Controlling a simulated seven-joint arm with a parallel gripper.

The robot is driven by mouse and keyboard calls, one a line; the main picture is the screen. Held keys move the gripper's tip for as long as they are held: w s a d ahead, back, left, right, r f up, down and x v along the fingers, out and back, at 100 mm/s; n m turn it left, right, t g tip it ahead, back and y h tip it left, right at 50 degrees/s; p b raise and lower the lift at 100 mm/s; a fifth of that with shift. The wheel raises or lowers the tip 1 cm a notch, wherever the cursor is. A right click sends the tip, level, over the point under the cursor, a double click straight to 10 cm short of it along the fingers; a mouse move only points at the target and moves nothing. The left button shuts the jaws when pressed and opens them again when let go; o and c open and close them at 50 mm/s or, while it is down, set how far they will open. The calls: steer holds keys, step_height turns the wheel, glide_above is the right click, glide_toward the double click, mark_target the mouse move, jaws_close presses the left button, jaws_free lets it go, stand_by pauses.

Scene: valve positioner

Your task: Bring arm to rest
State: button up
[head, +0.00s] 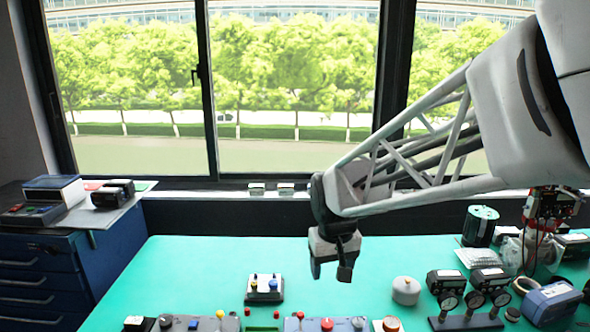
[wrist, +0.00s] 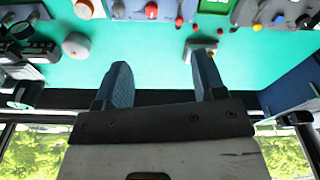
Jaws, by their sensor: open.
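My gripper (head: 333,270) hangs above the back part of the green table (head: 200,265), at the end of my raised arm. In the wrist view its two blue-grey fingers (wrist: 162,82) stand apart with nothing between them. The gripper is open and empty and touches nothing that I can see.
A small box with knobs (head: 264,288) stands left of the gripper, and a round pale lidded pot (head: 406,290) stands to its right. Control panels (head: 200,323) line the front edge. Gauges (head: 472,300) and devices crowd the right. A blue drawer cabinet (head: 45,270) stands left.

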steer(key=s+d+m, duration=0.1)
steer(key=s+d, duration=0.2)
steer(key=s, duration=0.4)
steer(key=s+d+r+m, duration=0.1)
steer(key=s+d, duration=0.3)
steer(key=s, duration=0.3)
steer(key=s+d+t, duration=0.1)
steer(key=s+d, duration=0.2)
steer(key=s, duration=0.4)
steer(key=shift+s+d+r+m, duration=0.35)
steer(key=shift+d+m, duration=0.05)
steer(key=shift+c, duration=0.2)
steer(key=shift+c, duration=1.2)
steer(key=shift+w, duration=0.1)
